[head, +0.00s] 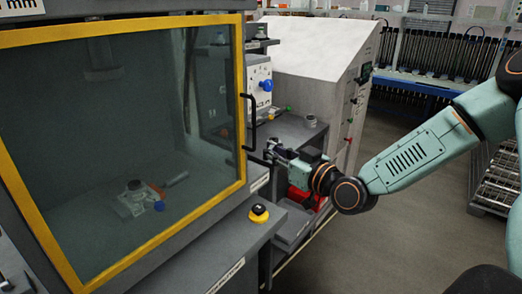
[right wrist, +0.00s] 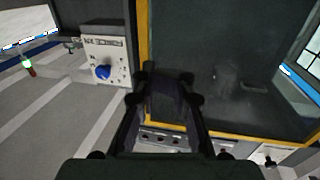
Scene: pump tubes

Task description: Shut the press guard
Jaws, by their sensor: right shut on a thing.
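The press guard is a clear panel in a yellow frame (head: 240,100). It stands across the front of the grey press, and I cannot tell whether a small gap is left at its edge. Its black handle (head: 254,108) is upright on the right side of the frame. My right gripper (head: 268,150) is at the lower part of this handle and shut on it. In the right wrist view, the fingers (right wrist: 170,78) stand in front of the yellow frame (right wrist: 143,45), with a dark part between them. My left gripper is not in view.
Behind the panel lies a small fixture (head: 133,196). A panel with a blue knob (head: 265,85) and a pale cabinet (head: 318,55) stand behind my gripper.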

